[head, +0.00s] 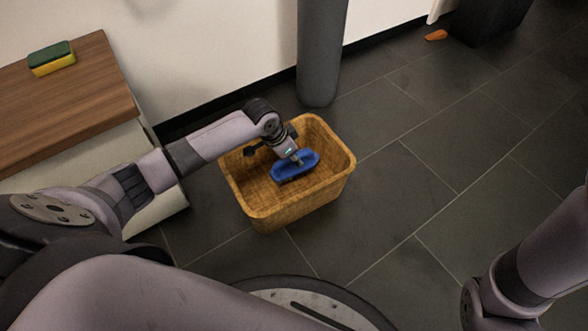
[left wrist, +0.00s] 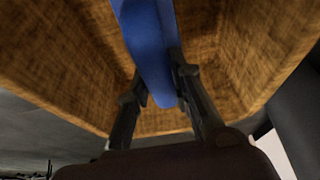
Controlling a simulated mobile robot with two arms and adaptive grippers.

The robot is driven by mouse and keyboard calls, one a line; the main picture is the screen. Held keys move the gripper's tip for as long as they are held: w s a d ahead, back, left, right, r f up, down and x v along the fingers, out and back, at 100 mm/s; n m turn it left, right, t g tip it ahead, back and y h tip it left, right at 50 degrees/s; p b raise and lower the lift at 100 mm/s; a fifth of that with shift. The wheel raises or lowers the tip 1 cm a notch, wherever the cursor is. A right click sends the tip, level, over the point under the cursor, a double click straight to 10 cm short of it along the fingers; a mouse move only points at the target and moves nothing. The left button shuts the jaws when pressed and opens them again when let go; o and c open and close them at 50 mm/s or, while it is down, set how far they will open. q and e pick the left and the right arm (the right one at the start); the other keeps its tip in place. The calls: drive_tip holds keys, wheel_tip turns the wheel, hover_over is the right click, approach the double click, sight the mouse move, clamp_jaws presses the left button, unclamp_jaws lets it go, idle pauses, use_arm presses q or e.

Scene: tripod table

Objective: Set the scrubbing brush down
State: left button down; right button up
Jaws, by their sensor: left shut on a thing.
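The scrubbing brush (head: 296,166) is blue and shows in the head view inside the opening of a woven tan basket (head: 340,188). My left gripper (head: 299,160) is shut on the brush. In the left wrist view, the two dark fingers (left wrist: 160,92) press on both sides of the blue brush (left wrist: 149,45), with the basket's walls (left wrist: 70,55) around them. I cannot tell whether the brush touches the basket's floor. My right gripper is outside the head view; only part of my right arm shows at the lower right.
A wooden-topped cabinet (head: 60,105) with a green and yellow sponge (head: 52,59) stands at the left. A grey pillar (head: 321,50) stands behind the basket. An orange object (head: 436,35) lies on the floor near a dark bin (head: 492,22). Tiled floor right of the basket is clear.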

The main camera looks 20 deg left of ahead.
sight(294, 165)
use_arm(q)
drive_tip(key=shift+f, duration=0.25)
wheel_tip(294, 165, down, 4)
drive_tip(key=b, duration=0.2)
drive_tip(key=shift+r+b, duration=0.2)
drive_tip(key=shift+b, duration=0.2)
drive_tip(key=shift+r, duration=0.15)
drive_tip(key=c, duration=1.4)
unclamp_jaws()
